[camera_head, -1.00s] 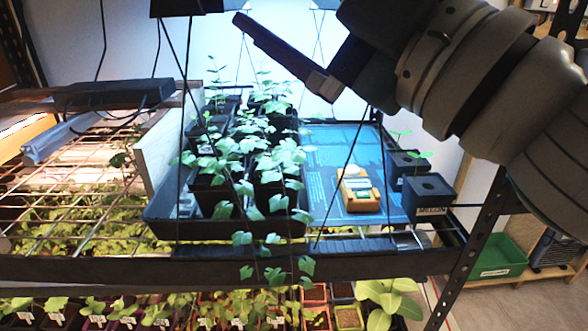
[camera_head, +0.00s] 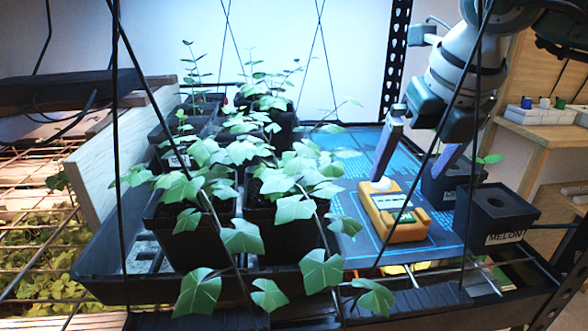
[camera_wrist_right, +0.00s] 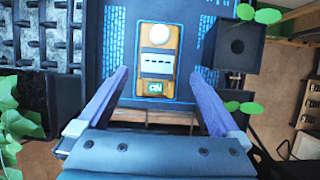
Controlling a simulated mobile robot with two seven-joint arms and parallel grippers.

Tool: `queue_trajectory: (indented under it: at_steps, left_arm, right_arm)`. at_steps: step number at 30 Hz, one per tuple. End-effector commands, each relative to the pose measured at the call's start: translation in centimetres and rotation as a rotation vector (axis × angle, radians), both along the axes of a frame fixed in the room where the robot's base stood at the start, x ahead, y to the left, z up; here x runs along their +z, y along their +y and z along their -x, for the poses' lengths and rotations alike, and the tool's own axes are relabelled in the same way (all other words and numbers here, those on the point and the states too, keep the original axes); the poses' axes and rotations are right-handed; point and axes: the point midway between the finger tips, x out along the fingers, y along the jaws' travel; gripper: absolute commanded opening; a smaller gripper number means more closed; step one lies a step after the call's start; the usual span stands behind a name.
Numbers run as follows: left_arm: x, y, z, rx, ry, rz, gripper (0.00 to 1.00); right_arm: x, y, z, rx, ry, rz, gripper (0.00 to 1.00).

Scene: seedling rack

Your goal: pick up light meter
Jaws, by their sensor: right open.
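The light meter (camera_head: 396,212) is a yellow-orange device with a pale display, lying on the blue mat (camera_head: 350,242) right of the leafy seedlings. In the right wrist view the light meter (camera_wrist_right: 156,62) lies face up, centred beyond and between my fingers. My right gripper (camera_head: 418,160) is open above the back of the mat, its two purple-grey fingers spread and pointing down. In the right wrist view my right gripper (camera_wrist_right: 155,92) has nothing between its fingertips that it touches. My left gripper is not in view.
Leafy seedlings in black pots (camera_head: 187,232) stand in a dark tray on the left. Black pots, one labelled MELON (camera_head: 494,218), stand close right of the mat. Thin dark hanging cords (camera_head: 440,135) cross in front of the shelf.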

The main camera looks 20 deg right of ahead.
Motion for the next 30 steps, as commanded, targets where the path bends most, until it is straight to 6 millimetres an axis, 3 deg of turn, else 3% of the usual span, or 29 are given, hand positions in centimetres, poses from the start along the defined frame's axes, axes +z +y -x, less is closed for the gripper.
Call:
queue_trajectory:
  at_steps: [16, 26, 30]
  left_arm:
    - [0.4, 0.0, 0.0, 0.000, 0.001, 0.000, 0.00]
    - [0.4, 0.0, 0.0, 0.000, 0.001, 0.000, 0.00]
    - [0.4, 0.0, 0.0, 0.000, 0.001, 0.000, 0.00]
  right_arm:
    - [-6.2, -0.1, -2.4, 0.000, 0.004, -0.001, 1.00]
    - [-6.9, -0.2, -2.8, 0.002, 0.001, 0.000, 1.00]
    - [-6.9, -0.2, -2.8, 0.002, 0.002, -0.001, 0.86]
